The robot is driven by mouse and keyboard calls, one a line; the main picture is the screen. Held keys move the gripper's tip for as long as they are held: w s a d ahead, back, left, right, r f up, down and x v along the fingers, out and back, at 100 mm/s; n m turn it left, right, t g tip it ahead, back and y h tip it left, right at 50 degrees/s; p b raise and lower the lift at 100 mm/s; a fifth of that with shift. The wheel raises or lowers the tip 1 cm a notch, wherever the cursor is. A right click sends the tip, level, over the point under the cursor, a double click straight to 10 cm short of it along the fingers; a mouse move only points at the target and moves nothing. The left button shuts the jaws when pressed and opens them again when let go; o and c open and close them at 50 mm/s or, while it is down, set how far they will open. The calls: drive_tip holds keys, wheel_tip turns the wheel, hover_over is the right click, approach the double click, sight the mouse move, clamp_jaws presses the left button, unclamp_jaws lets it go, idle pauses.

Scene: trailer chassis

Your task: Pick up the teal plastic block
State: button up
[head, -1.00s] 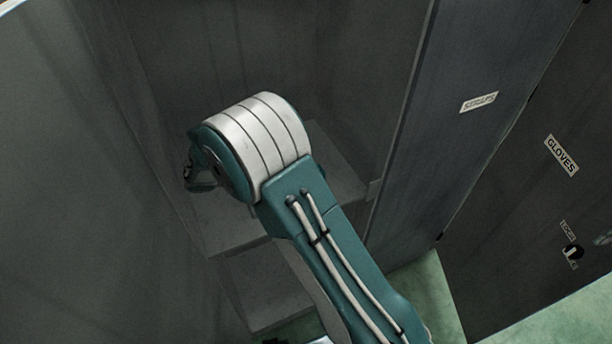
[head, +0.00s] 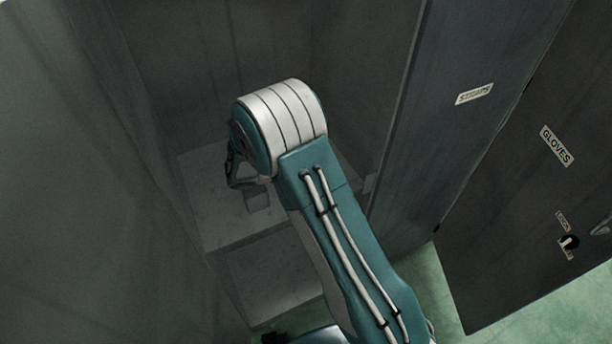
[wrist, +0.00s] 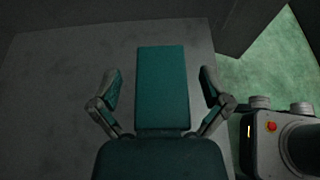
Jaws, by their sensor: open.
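The teal plastic block (wrist: 162,84) shows in the wrist view as an upright-looking rectangle in the middle, against a grey step surface. My gripper (wrist: 161,76) is open, with one finger on each side of the block and a visible gap to both. My palm fills the bottom of that view and meets the block's lower end in the picture; I cannot tell if they touch. In the head view my gripper (head: 240,176) is mostly hidden behind my wrist, over the upper step. A small dull square patch there may be the block.
Grey steps (head: 275,275) stand in a dark recess between a left wall (head: 75,190) and a grey locker (head: 445,110). A dark door with a GLOVES label (head: 556,146) is at the right. Green floor (head: 425,290) shows below.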

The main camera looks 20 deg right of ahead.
drive_tip(key=shift+d, duration=0.25)
drive_tip(key=shift+a, duration=0.15)
drive_tip(key=c, duration=1.3)
